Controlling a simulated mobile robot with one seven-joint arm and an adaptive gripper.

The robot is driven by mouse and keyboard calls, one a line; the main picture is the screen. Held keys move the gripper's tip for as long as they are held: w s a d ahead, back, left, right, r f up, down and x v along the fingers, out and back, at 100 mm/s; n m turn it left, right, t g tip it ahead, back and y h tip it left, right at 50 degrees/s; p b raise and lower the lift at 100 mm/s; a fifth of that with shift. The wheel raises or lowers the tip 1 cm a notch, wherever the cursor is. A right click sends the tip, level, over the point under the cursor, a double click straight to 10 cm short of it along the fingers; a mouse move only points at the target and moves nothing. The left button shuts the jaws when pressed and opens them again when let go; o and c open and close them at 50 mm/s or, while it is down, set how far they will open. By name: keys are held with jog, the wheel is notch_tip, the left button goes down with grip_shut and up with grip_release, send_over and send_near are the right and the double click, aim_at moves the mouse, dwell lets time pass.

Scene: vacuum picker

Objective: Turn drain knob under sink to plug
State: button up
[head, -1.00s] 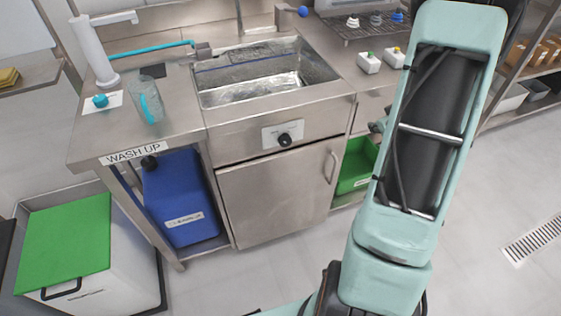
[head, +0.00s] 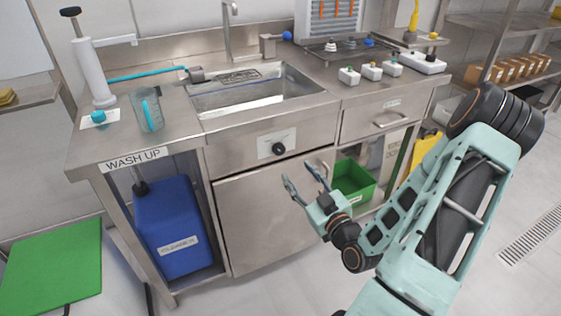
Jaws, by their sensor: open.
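The drain knob (head: 278,149) is a round black knob on a pale label plate on the steel front panel below the sink (head: 254,97). My gripper (head: 302,181) is open and empty. In the picture it is below and a little right of the knob, in front of the cabinet door, and apart from the knob. Its two fingers point up and to the left. Nothing covers the knob. The writing on its plate is too small to read.
A steel cabinet door (head: 262,215) is below the knob panel. A blue cleaner container (head: 173,228) stands on the open shelf at left. A green bin (head: 352,180) is right of the door. A measuring jug (head: 147,110) stands on the counter. The floor in front is clear.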

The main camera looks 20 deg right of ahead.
aim_at(281, 152)
jog(key=w, duration=1)
jog(key=shift+w+a+b, duration=0.2)
jog(key=shift+b, duration=0.2)
jog(key=shift+c, duration=0.4)
jog(key=c, duration=1.1)
